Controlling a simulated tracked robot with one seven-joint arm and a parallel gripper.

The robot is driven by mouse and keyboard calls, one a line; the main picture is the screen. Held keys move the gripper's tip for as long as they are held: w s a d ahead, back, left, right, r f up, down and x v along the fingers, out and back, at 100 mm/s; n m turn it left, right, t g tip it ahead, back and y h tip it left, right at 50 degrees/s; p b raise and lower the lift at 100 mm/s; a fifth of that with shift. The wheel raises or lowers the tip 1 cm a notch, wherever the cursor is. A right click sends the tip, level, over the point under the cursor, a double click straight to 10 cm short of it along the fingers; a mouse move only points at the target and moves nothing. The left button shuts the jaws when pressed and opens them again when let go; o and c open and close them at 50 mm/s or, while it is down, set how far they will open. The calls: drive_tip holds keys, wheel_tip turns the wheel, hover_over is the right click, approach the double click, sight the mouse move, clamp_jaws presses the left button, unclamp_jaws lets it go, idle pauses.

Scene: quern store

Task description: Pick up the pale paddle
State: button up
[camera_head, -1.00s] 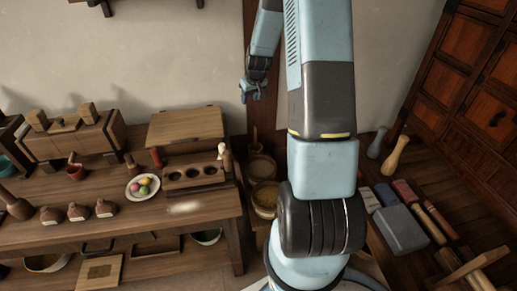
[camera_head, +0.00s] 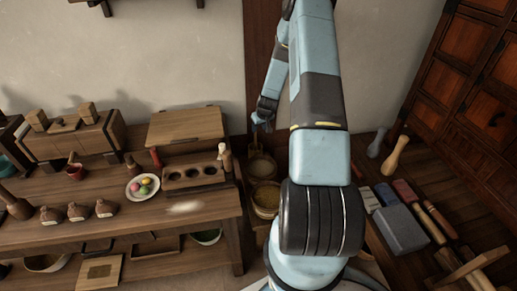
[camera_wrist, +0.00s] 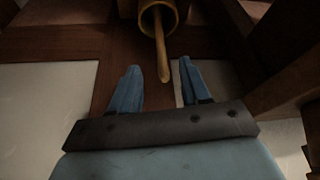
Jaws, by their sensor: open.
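A pale wooden handle, which looks like the pale paddle (camera_wrist: 162,50), sticks out of a round wooden tub (camera_wrist: 145,15) in the wrist view. Its free end points between my fingers, with gaps on both sides. My gripper (camera_wrist: 155,85) is open and empty. In the head view my gripper (camera_head: 262,125) hangs just above the back tub (camera_head: 262,168), and the handle is mostly hidden there. The paddle's lower part is hidden inside the tub.
A second tub (camera_head: 266,198) with yellowish contents stands in front. The left bench (camera_head: 120,213) holds a plate of coloured balls (camera_head: 143,187) and a holed block (camera_head: 194,175). A dark post (camera_head: 260,60) rises behind.

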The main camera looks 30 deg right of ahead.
drive_tip(key=x, duration=0.4)
hover_over(255, 144)
drive_tip(key=shift+w+d+f, duration=0.1)
drive_tip(key=shift+d+f, duration=0.05)
drive_tip(key=shift+f, duration=0.9)
drive_tip(key=shift+w+d+f, duration=0.1)
drive_tip(key=shift+d+f, duration=0.05)
drive_tip(key=shift+f, duration=0.9)
clamp_jaws()
